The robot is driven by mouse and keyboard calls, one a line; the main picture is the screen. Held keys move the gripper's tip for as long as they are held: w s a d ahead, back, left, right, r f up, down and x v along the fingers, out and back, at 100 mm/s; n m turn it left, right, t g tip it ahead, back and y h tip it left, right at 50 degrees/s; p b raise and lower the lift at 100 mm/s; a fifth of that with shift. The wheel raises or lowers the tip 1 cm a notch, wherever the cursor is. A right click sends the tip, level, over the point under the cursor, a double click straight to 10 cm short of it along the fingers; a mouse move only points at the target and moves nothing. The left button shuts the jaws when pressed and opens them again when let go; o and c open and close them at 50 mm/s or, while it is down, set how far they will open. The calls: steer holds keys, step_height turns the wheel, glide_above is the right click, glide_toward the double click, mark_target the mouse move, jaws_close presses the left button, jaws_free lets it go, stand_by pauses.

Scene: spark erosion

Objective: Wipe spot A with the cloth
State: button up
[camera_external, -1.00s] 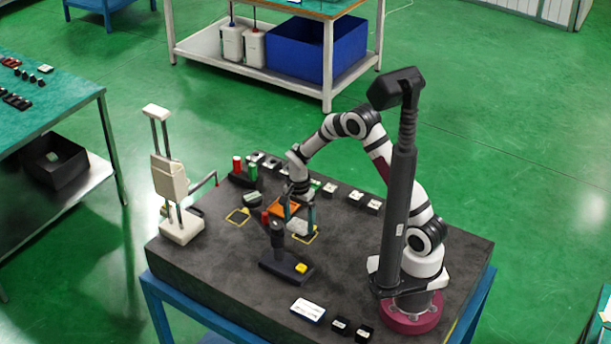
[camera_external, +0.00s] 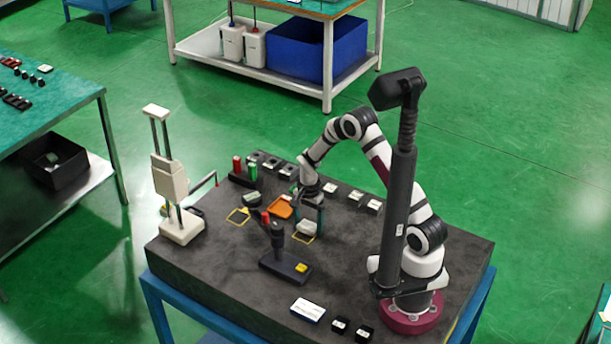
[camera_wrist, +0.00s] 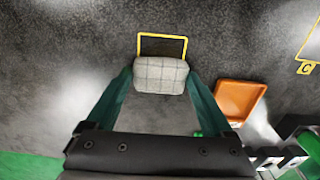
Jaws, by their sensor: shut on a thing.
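My gripper (camera_wrist: 160,80) is shut on the grey checked cloth (camera_wrist: 161,70), with a green finger on either side of it. The cloth also shows as a pale pad under my gripper in the external view (camera_external: 308,228). It covers the near part of a yellow-outlined square (camera_wrist: 162,37), whose dark inside shows beyond the cloth. The same outline shows in the external view (camera_external: 302,239). Its letter is not visible, so I cannot tell from a label that it is spot A. Whether the cloth touches the surface is unclear.
An orange tray (camera_wrist: 238,99) lies to the right in the wrist view. Another yellow outline marked C (camera_wrist: 306,68) is at the far right. A dark joystick-like stand (camera_external: 284,262) is close in front, and a white column device (camera_external: 172,185) stands at the left.

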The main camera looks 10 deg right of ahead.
mark_target(300, 240)
steer(key=shift+w+d, duration=0.6)
steer(key=s+a, duration=0.4)
steer(key=shift+s+a, duration=0.3)
steer(key=shift+s+a+r, duration=0.1)
steer(key=shift+r, duration=0.05)
step_height(300, 240, up, 8)
stand_by(0.6)
